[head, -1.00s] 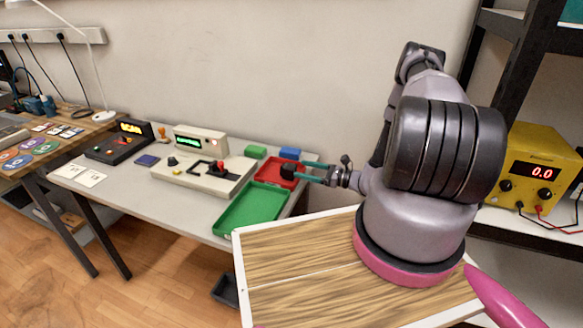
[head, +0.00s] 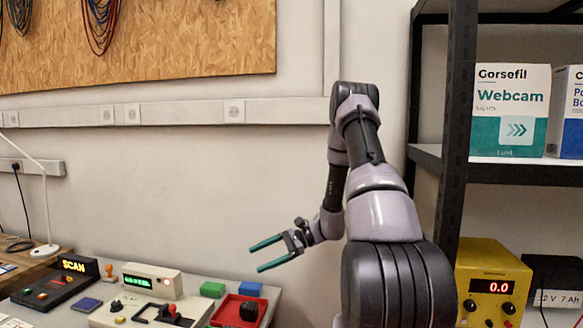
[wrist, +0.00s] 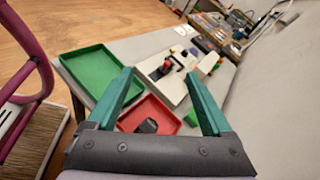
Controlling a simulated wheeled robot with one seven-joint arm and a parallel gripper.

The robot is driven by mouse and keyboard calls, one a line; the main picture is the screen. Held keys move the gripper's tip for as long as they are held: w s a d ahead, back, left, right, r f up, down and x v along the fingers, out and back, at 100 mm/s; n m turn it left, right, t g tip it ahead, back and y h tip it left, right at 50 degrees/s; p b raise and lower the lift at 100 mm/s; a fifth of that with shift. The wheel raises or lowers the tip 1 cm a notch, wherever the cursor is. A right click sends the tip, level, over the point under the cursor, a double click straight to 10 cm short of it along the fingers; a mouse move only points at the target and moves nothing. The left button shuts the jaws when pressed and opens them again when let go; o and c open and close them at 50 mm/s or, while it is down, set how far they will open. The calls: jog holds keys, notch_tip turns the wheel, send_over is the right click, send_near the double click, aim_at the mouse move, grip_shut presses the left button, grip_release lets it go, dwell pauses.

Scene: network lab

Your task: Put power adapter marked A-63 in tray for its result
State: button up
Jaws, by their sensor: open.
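A small black power adapter (head: 249,311) lies in the red tray (head: 226,310) on the grey table; its marking cannot be read here. In the wrist view the adapter (wrist: 147,126) sits inside the red tray (wrist: 166,112), near the side closest to me. The green tray (wrist: 78,66) lies beside the red one and looks empty. My gripper (head: 257,258) is open and empty, raised above the table and apart from the adapter. In the wrist view its two teal fingers (wrist: 160,95) spread on either side of the red tray.
A tester with a green display (head: 150,281) and a red-knobbed fixture stands left of the red tray. A SCAN device (head: 62,283) is farther left. Green (head: 212,289) and blue (head: 249,288) blocks sit behind the tray. A shelf with a yellow power supply (head: 489,285) stands at right.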

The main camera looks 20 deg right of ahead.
jog(key=s+r+n+t+h, duration=0.1)
jog(key=s+r+n+h, duration=0.2)
jog(key=s+r, duration=0.4)
jog(key=s+r+n+t+h, duration=0.2)
jog(key=s+r+n+h, duration=0.2)
jog(key=r, duration=0.9)
jog(key=s+r+n+t+h, duration=0.2)
jog(key=s+r+h, duration=0.3)
jog(key=s+r, duration=0.6)
jog(key=shift+n, duration=0.9)
